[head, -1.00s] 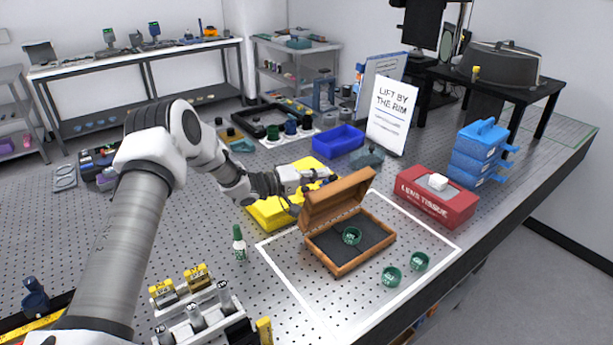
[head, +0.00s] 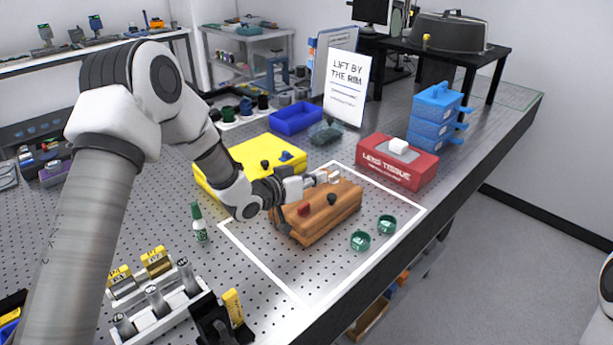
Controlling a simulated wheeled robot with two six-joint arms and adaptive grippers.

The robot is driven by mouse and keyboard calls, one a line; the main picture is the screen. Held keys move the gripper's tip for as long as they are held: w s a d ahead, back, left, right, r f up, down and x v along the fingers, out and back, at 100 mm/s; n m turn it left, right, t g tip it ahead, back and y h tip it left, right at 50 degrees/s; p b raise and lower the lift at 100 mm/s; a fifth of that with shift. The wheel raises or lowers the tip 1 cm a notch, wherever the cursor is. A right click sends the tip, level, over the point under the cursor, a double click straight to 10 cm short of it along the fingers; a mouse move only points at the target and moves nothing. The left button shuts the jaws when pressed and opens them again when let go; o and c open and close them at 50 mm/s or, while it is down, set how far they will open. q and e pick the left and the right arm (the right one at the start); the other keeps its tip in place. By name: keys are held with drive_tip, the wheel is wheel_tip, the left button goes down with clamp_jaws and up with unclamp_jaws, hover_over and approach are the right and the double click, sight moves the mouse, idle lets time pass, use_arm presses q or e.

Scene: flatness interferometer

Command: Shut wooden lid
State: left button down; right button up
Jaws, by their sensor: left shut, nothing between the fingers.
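The wooden box (head: 318,229) stands inside the white outline on the perforated table. Its wooden lid (head: 341,204) lies down over the box and hides the inside. Small red and dark pieces show on the lid's top. My left gripper (head: 330,177) is shut and empty, at the far edge of the lid; I cannot tell whether it touches the wood. My right gripper is not in view.
Two green rings (head: 361,240) and (head: 386,224) lie right of the box. A red tissue box (head: 398,165) stands behind to the right, a yellow case (head: 240,160) behind to the left. The table's right edge is near the rings.

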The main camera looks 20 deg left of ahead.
sight(325, 210)
use_arm(q)
drive_tip(key=d+f+m+b, duration=0.1)
drive_tip(key=s+d+f+b, duration=0.1)
drive_tip(key=shift+f+m+y, duration=0.3)
drive_tip(key=shift+f+m, duration=0.05)
drive_tip(key=shift+m, duration=0.05)
drive_tip(key=shift+d+f+b, duration=0.35)
drive_tip(key=shift+f+b, duration=0.15)
drive_tip(key=shift+b, duration=0.3)
drive_tip(key=shift+s+f, duration=0.1)
drive_tip(key=shift+s+d, duration=0.1)
